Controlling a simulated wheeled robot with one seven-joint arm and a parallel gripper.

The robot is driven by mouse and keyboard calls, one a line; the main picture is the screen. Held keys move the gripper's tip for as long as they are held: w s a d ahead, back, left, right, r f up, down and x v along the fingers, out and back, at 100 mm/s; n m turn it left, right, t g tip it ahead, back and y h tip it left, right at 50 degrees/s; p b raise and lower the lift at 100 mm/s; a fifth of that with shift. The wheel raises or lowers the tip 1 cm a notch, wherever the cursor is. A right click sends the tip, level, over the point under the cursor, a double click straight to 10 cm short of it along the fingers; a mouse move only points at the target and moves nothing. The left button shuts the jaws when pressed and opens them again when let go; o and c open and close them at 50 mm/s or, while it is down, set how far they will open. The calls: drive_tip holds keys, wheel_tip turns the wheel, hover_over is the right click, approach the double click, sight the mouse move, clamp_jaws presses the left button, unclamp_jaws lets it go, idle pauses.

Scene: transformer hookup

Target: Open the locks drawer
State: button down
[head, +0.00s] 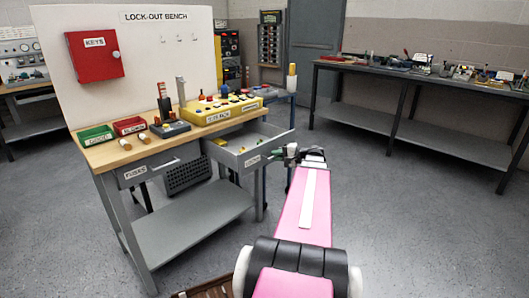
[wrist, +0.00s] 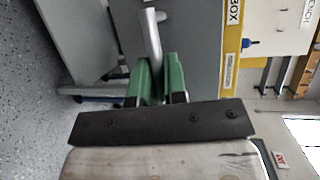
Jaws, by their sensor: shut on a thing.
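The locks drawer (head: 238,157) stands pulled out from the right side of the lock-out bench (head: 133,152). Its grey front bears a label that seems to read LOCKS. Small yellow and green items lie inside it. My gripper (head: 284,154) is at the right end of the drawer front. In the wrist view, the green fingers of my gripper (wrist: 160,78) are shut on the pale bar handle (wrist: 152,38). The handle is mostly hidden by the gripper in the head view.
A shut drawer labelled TUBES or similar (head: 135,173) is at the bench's left. A red KEYS box (head: 94,55) hangs on the back panel. A yellow lock box (head: 220,109) and red and green bins stand on top. The floor (head: 390,220) at right is clear.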

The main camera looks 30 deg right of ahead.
drive_tip(key=s+d, duration=0.2)
drive_tip(key=s, duration=0.4)
drive_tip(key=shift+d, duration=0.1)
drive_tip(key=c, duration=1.2)
unclamp_jaws()
drive_tip(key=shift+w, duration=0.1)
drive_tip(key=v, duration=1.1)
